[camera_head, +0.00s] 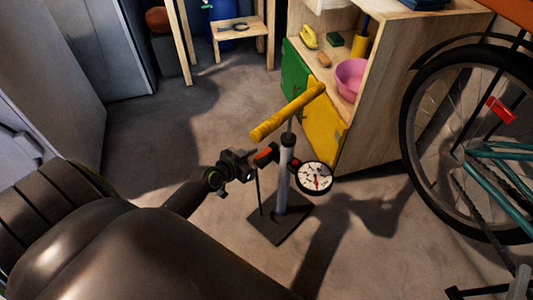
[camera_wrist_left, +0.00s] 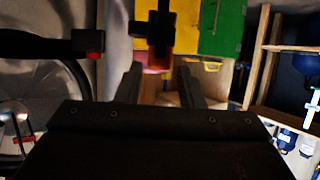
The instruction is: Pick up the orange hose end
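The floor pump stands upright on its dark base plate, with a yellow handle (camera_head: 288,111), a grey barrel (camera_head: 284,178) and a round white gauge (camera_head: 315,177). The orange hose end (camera_head: 266,155) sits at the left of the barrel, below the handle. My left gripper (camera_head: 249,164) comes in from the left, just beside it. In the left wrist view the fingers (camera_wrist_left: 159,88) are apart, and the orange hose end (camera_wrist_left: 160,62) with its black fitting shows between and beyond their tips. I cannot tell whether either finger touches it. My right gripper is not in view.
A wooden cabinet (camera_head: 372,120) with green and yellow doors stands behind the pump, holding a pink bowl (camera_head: 351,78). A bicycle (camera_head: 475,150) stands at the right. A wooden step stool (camera_head: 240,30) is at the back. The floor left of the pump is clear.

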